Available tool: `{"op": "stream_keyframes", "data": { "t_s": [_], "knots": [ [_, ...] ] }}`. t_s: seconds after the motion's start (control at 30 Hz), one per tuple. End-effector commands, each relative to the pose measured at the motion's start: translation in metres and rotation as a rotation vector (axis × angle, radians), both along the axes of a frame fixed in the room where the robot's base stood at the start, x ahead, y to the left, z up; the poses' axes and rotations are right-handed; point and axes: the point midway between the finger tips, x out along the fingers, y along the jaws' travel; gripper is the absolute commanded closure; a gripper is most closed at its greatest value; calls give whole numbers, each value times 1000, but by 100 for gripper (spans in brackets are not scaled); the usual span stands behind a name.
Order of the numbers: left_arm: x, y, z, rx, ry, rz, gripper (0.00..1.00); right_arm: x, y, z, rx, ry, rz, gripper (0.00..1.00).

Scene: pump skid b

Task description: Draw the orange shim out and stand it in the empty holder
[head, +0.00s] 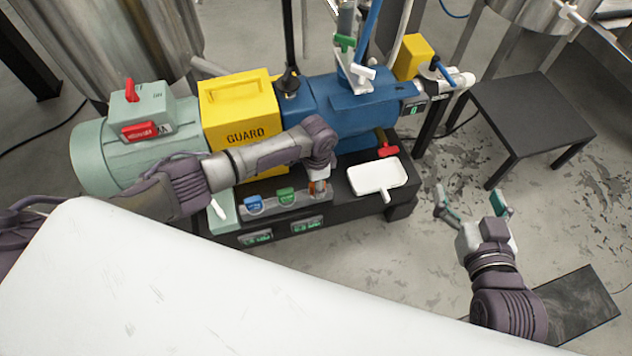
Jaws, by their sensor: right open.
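The orange shim (317,188) shows only as a small patch at the right end of a grey rack (270,209) on the skid's front edge. A blue piece (254,203) and a green piece (285,196) stand in the rack to its left. My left gripper (319,181) points down at the orange shim, and its fingers partly cover it. I cannot tell whether they are closed on it. An empty holder cannot be made out clearly. My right gripper (474,206) is open and empty over the floor, right of the skid.
A white tray (363,181) lies right of the rack. A yellow guard (236,104), a blue pump (335,105) and a pale green motor (135,150) stand behind. A red-handled valve (388,149) sits behind the tray. A dark table (530,108) stands at right.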

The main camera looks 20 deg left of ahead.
Motion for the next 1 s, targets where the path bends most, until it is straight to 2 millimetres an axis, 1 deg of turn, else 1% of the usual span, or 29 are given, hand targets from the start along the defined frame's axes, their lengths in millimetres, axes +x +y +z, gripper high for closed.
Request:
{"op": "stream_keyframes", "data": {
  "t_s": [0.23,0.37,0.47,0.7,0.8,0.9,1.0],
  "knots": [
    [0,0,0,0,0,0,51,-1,0,-2,-1,8,1,8],
    [1,0,9,-1,-2,-1,51,-1,0,-2,0,8,0,8],
    [1,0,25,-1,-3,-2,51,-1,0,-1,0,8,-1,8],
    [2,-1,77,-1,-3,-1,51,-1,0,-1,0,7,-1,8],
    [1,-1,95,-1,-3,-2,51,-1,0,-1,0,7,-1,8],
    [1,-1,109,0,-1,0,51,-1,0,-1,0,7,-1,8],
    [1,-1,116,-1,-1,0,51,-1,0,-1,0,7,-1,8]
  ]
}}
